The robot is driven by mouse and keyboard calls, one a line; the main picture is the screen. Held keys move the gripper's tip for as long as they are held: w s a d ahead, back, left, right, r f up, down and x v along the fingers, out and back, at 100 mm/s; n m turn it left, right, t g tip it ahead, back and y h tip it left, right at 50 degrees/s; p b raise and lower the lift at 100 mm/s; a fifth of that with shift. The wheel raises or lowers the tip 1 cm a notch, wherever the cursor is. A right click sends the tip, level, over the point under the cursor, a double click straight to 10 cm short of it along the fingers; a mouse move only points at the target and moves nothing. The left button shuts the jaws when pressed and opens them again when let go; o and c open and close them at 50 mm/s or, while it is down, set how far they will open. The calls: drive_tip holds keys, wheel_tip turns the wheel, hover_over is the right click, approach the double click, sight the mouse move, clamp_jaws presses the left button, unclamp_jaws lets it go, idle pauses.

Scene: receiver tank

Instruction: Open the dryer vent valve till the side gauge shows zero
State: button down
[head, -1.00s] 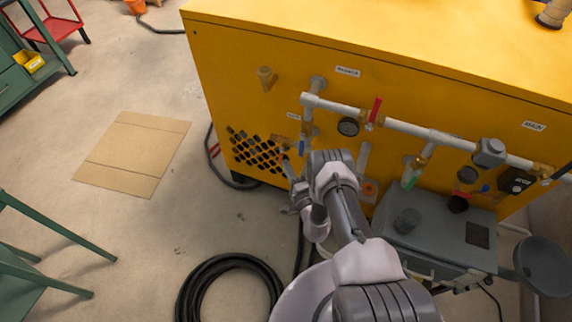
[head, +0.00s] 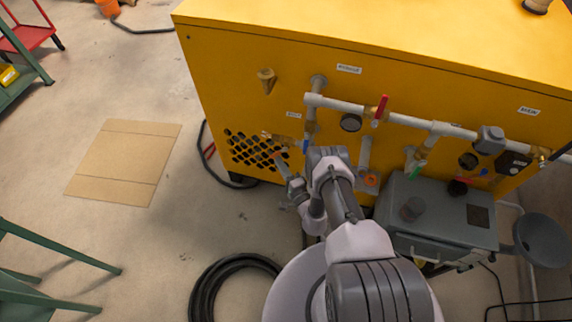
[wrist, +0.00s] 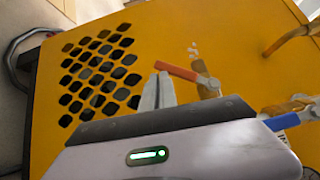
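An orange-red lever handle (wrist: 176,70) on a brass valve (wrist: 207,84) shows in the wrist view. It also shows in the head view (head: 279,154), low on the yellow cabinet beside the black grille. My gripper (wrist: 160,78) has its fingers close together, with nothing seen between them. The fingertips are just below the handle's left end; I cannot tell if they touch it. In the head view my gripper (head: 283,165) is beside this valve. A dark round gauge (head: 351,122) hangs under the white pipe; its reading is too small to tell. The valve's label is unreadable.
A blue handle (wrist: 282,121) is close to the right of my gripper. A red lever (head: 381,107) and a green handle (head: 418,169) are further right. A grey box (head: 437,220) stands at the cabinet's foot. A coiled black hose (head: 205,292) and flat cardboard (head: 123,162) lie on the floor.

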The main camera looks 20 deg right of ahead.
drive_tip(key=shift+w+a+r+p, duration=0.2)
drive_tip(key=shift+w+a+r, duration=0.15)
drive_tip(key=shift+w+a, duration=0.25)
drive_tip(key=shift+w+a+r+p, duration=0.15)
drive_tip(key=shift+w+a+r, duration=0.2)
drive_tip(key=shift+a, duration=0.35)
drive_tip(key=shift+f, duration=0.1)
